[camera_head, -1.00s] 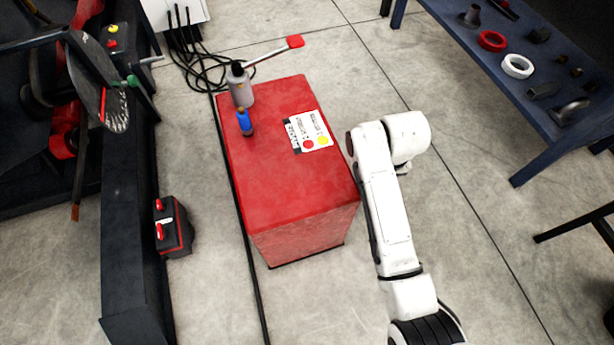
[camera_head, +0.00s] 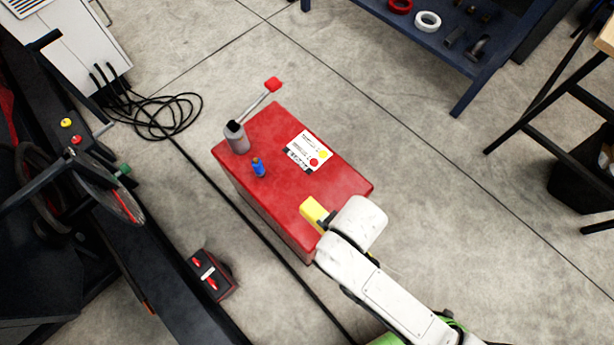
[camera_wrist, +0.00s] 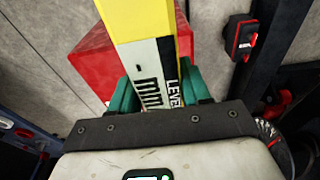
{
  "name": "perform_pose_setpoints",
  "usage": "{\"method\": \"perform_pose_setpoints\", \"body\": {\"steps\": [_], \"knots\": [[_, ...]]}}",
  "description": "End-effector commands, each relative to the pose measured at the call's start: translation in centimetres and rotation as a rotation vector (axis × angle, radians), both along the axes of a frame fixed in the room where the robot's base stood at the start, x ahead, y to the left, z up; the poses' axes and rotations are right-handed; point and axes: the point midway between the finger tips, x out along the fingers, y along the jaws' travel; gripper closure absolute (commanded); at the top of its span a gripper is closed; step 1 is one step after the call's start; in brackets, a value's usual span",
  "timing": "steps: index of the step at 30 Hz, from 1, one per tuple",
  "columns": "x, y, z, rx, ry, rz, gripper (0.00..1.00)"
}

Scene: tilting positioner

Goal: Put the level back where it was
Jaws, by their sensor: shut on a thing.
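The level (camera_head: 312,211) is a yellow bar. In the head view part of it shows over the near end of the red cabinet top, beside my white wrist. In the wrist view the level (camera_wrist: 138,18) runs up out of the picture, with a white face lettered "LEVEL". The green fingers of my gripper (camera_wrist: 160,90) are shut on it from both sides. The red cabinet (camera_head: 335,180) lies below the level. I cannot tell whether the level touches the cabinet top. In the head view my wrist hides the fingers.
A red-tipped rod (camera_head: 260,98) sticks up by the bottle. A black and red box (camera_head: 213,275) sits on the floor. A blue bench (camera_head: 425,45) stands at the back.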

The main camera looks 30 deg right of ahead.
Motion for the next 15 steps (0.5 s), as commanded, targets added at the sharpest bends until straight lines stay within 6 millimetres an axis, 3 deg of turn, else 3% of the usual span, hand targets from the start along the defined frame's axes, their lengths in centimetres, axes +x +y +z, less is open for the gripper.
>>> {"method": "perform_pose_setpoints", "body": {"steps": [5,15], "knots": [[0.8,-0.4,-0.2,0.003,-0.003,0.005,1.00],[7.5,-3.0,-3.4,0.003,-0.003,0.002,1.00]]}}
